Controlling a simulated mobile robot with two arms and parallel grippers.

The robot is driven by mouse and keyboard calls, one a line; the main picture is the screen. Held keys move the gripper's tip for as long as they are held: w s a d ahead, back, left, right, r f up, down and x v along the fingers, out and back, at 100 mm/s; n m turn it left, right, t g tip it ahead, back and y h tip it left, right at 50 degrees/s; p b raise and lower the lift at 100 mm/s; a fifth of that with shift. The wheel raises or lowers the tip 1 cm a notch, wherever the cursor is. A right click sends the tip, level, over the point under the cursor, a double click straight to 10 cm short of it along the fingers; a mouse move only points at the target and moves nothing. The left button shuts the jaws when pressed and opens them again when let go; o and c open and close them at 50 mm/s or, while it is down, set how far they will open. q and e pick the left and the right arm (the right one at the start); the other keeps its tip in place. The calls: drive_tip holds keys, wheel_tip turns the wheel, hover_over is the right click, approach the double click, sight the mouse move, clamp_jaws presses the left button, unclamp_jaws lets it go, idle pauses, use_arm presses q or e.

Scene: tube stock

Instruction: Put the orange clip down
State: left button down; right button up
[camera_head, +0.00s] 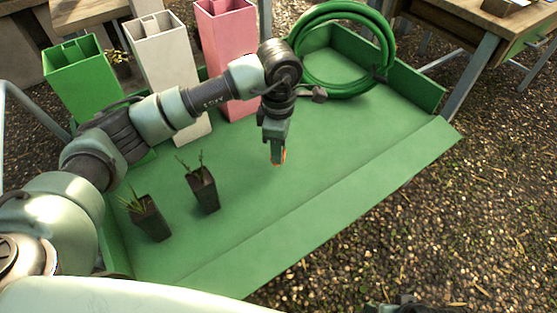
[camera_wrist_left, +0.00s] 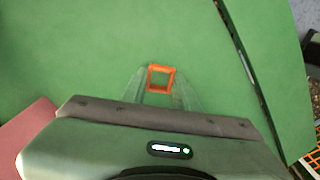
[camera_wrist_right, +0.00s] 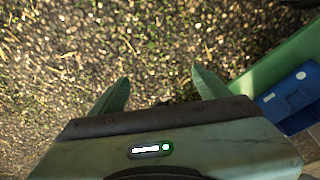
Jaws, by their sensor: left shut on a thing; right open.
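The orange clip (camera_wrist_left: 161,68) shows as a small square frame between the fingertips of my left gripper (camera_wrist_left: 160,88) in the left wrist view. In the head view a sliver of the orange clip (camera_head: 283,156) shows at the tip of my left gripper (camera_head: 278,160), over the middle of the green tray bench (camera_head: 330,135). I cannot tell whether the clip touches the bench surface. My right gripper (camera_wrist_right: 160,88) is open and empty above gravel in the right wrist view.
Two dark pots with plants (camera_head: 204,190) (camera_head: 150,220) stand on the bench at left. Green (camera_head: 80,85), white (camera_head: 165,65) and pink (camera_head: 228,45) tall containers stand behind. A coiled green hose (camera_head: 335,85) is at the back right. The bench's front and right are clear.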

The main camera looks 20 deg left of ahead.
sight(279, 169)
use_arm(q)
wheel_tip(279, 169, down, 4)
drive_tip(key=shift+f+b, duration=0.1)
drive_tip(key=shift+b, duration=0.2)
drive_tip(key=shift+f, duration=0.2)
use_arm(e)
drive_tip(key=shift+v, duration=1.15)
drive_tip(key=shift+w+d, duration=0.1)
use_arm(q)
drive_tip(key=c, duration=1.1)
unclamp_jaws()
use_arm(e)
drive_tip(key=shift+r, duration=0.35)
use_arm(q)
drive_tip(key=shift+r, duration=0.1)
wheel_tip(279, 169, up, 12)
drive_tip(key=shift+p, duration=0.85)
use_arm(e)
wheel_tip(279, 169, down, 6)
drive_tip(key=shift+w+f, duration=0.2)
